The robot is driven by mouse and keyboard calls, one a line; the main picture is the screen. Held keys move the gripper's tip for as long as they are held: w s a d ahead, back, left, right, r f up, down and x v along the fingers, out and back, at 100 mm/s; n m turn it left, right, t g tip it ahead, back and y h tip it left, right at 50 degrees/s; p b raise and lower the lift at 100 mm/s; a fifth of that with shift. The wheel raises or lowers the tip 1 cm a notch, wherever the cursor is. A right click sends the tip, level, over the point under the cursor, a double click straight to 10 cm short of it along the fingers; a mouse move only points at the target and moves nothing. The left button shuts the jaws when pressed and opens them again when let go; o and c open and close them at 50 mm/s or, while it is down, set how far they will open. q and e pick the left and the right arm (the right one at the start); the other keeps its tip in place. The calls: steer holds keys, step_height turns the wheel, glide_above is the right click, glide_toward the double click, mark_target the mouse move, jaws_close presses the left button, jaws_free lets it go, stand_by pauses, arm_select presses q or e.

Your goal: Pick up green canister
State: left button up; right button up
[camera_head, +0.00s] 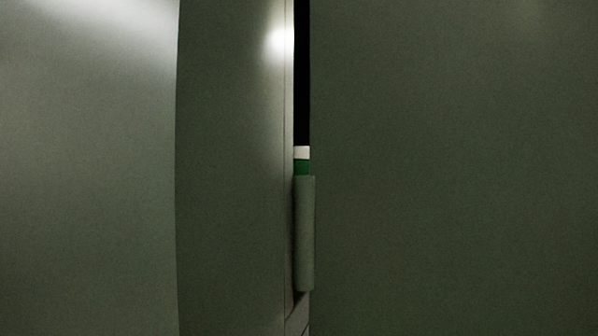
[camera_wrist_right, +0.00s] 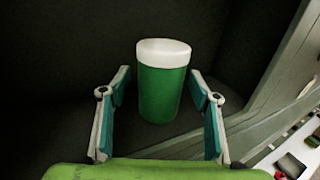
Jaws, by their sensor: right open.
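The green canister (camera_wrist_right: 162,92) with a white lid stands upright in the right wrist view, on a dark surface. In the head view only a narrow strip of green and white (camera_head: 302,165) shows in a gap between grey-green panels. My right gripper (camera_wrist_right: 160,98) is open, with one finger on each side of the canister in the picture. No contact between the fingers and the canister is visible. My left gripper is in neither view.
Large grey-green panels (camera_head: 450,170) fill most of the head view. In the right wrist view a grey ribbed structure (camera_wrist_right: 275,85) runs along the right side. Small objects, one dark and one red (camera_wrist_right: 280,174), lie at the lower right.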

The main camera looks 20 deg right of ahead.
steer(key=shift+s+d, duration=0.1)
steer(key=c, duration=1.3)
